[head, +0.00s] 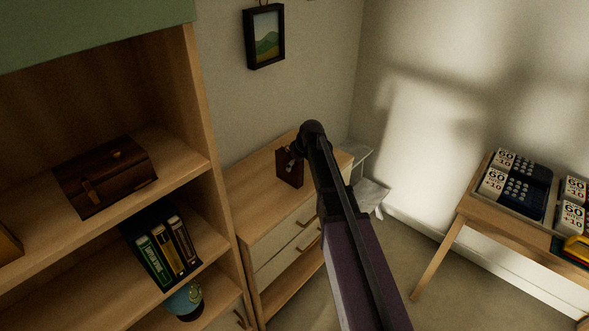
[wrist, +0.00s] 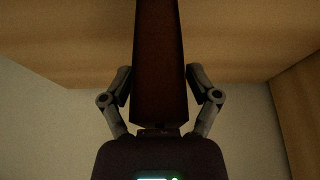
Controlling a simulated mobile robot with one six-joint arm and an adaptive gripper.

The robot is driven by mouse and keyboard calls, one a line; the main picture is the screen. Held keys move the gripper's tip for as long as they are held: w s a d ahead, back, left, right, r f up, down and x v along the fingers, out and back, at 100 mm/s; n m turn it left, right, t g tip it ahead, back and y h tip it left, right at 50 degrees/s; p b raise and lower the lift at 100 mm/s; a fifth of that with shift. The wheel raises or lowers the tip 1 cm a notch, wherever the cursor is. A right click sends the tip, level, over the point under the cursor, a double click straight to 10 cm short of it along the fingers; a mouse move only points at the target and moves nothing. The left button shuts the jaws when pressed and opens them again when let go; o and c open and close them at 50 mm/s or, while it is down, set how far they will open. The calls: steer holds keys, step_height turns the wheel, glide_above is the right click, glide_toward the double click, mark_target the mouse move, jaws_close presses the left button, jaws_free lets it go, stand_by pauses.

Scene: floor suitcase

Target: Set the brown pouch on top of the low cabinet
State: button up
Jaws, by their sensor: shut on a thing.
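The brown pouch (head: 289,168) is upright over the wooden top of the low cabinet (head: 248,180) in the head view. My gripper (wrist: 160,78) is shut on the pouch, with a finger at each side of it in the wrist view, where the dark red-brown pouch (wrist: 160,50) runs up out of the picture. In the head view my arm reaches in from the front and hides most of the gripper. The pouch's lower edge appears at or just above the cabinet top; I cannot tell whether they touch.
A tall bookcase (head: 212,190) stands close on the left, holding a dark brown chest (head: 105,178) and several books (head: 165,250). A framed picture (head: 264,36) hangs above the cabinet. The cabinet top's left part is clear.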

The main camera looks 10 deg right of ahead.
steer(key=shift+f, duration=0.1)
stand_by(0.3)
steer(key=o, duration=1.2)
steer(key=shift+r, duration=0.2)
steer(key=p+v, duration=1.1)
steer(key=v, duration=0.1)
stand_by(0.4)
steer(key=s+a+m+g+h, duration=0.1)
steer(key=s+m, duration=0.1)
steer(key=s, duration=0.6)
steer(key=s+a+f+m+g+h, duration=0.1)
steer(key=s+a+m, duration=0.1)
steer(key=s, duration=0.6)
steer(key=s+a+m+g, duration=0.1)
steer(key=s+m, duration=0.2)
steer(key=s, duration=0.5)
steer(key=shift+s+a+f+g+h, duration=0.15)
steer(key=shift+s+f+g+h, duration=0.1)
steer(key=shift+g+h, duration=0.15)
